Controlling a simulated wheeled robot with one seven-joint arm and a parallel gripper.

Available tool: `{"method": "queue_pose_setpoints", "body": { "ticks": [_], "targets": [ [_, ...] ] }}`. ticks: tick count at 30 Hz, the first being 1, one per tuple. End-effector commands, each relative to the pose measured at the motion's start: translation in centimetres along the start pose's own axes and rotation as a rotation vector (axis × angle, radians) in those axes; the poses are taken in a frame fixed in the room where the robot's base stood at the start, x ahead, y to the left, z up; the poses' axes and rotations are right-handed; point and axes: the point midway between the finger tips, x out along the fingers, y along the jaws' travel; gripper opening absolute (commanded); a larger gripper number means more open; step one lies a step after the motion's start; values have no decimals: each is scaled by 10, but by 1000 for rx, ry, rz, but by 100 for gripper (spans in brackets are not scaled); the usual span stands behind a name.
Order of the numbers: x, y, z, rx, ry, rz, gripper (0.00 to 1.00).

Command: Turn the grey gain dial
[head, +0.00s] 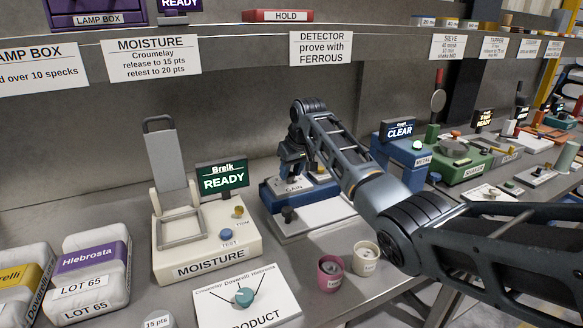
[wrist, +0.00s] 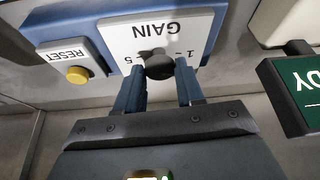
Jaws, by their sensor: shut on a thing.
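The grey gain dial (wrist: 159,66) is a dark round knob on a white plate marked GAIN, upside down in the wrist view, with 1 and 5 printed beside it. My gripper (wrist: 158,77) has one blue finger on each side of the dial and is shut on it. In the head view my gripper (head: 293,158) is at the blue and white unit (head: 268,197), just above the GAIN lettering. The dial is hidden behind my gripper there. Its pointer direction cannot be made out.
A yellow RESET button (wrist: 77,74) sits beside the GAIN plate. The moisture tester (head: 205,248) with its READY screen (head: 223,180) stands to the left. A blue detector arch (head: 404,160) showing CLEAR is to the right. Two small cups (head: 331,272) and a PRODUCT card (head: 247,298) lie in front.

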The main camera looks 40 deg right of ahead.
Motion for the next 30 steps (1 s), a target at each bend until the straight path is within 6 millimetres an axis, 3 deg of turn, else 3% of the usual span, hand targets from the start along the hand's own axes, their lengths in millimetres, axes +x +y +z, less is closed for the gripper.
{"method": "queue_pose_setpoints", "body": {
  "ticks": [18, 30],
  "targets": [
    [-1, -6, -2, 416, 1, 172, 7],
    [0, -6, -2, 530, 1, 219, 7]
  ]
}}
